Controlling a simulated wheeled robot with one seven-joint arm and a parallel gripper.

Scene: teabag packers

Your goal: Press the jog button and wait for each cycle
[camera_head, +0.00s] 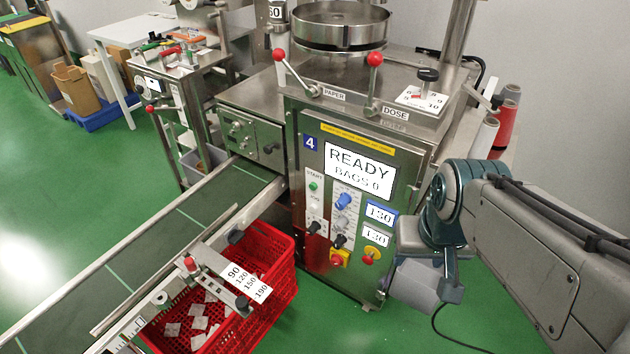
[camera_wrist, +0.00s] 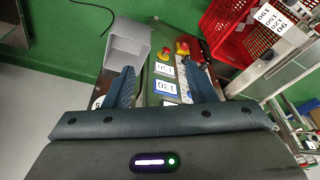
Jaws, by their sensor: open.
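The packer's front panel (camera_head: 345,160) faces the aisle; its display (camera_head: 358,172) reads READY, BAGS 0. A green button (camera_head: 313,186) sits under the START label. My gripper (camera_head: 428,272) is at the panel's lower right, apart from the controls. In the wrist view my gripper (camera_wrist: 164,75) is open and empty, with the panel's number displays (camera_wrist: 165,87) beyond its fingers.
Levers with red knobs (camera_head: 375,59) rise from the machine top. A grey box (camera_wrist: 130,42) is beyond the left finger. Green floor (camera_head: 480,315) is open at lower right.

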